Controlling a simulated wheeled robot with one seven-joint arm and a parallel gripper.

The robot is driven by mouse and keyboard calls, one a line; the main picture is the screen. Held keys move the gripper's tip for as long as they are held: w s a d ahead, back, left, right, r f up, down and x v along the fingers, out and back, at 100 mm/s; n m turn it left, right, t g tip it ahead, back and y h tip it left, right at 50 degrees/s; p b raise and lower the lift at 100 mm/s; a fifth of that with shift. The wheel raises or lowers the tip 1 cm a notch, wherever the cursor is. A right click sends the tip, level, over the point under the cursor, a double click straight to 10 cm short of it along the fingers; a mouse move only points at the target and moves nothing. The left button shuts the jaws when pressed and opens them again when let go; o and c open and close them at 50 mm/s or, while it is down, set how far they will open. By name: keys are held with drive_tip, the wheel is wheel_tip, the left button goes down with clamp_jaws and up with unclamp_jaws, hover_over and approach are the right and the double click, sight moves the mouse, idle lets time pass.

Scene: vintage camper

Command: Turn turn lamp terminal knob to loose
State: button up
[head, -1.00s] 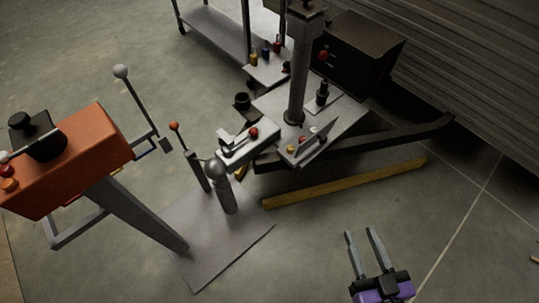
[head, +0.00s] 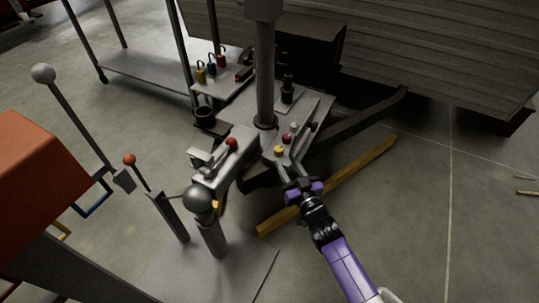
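A small sloped plate (head: 305,140) on the trailer tongue carries a yellow knob (head: 279,150), a red knob (head: 286,138) and a pale knob (head: 294,127) in a row. I cannot tell from the picture which of them is the lamp terminal knob. My gripper (head: 288,170) is just in front of and below the yellow knob, its two fingers apart and pointing at the plate. Nothing shows between the fingers. Whether a fingertip touches the plate or the knob is too small to tell.
A grey coupler with a red knob (head: 232,143) and a ball-topped post (head: 201,200) stand left of my gripper. A thick upright post (head: 265,75) rises behind the knobs. A yellow bar (head: 345,180) lies on the floor. An orange box (head: 35,175) is at far left.

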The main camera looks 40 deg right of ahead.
sight(280, 152)
drive_tip(key=x, duration=0.7)
drive_tip(key=shift+w+b, duration=0.15)
drive_tip(key=shift+b, duration=0.2)
clamp_jaws()
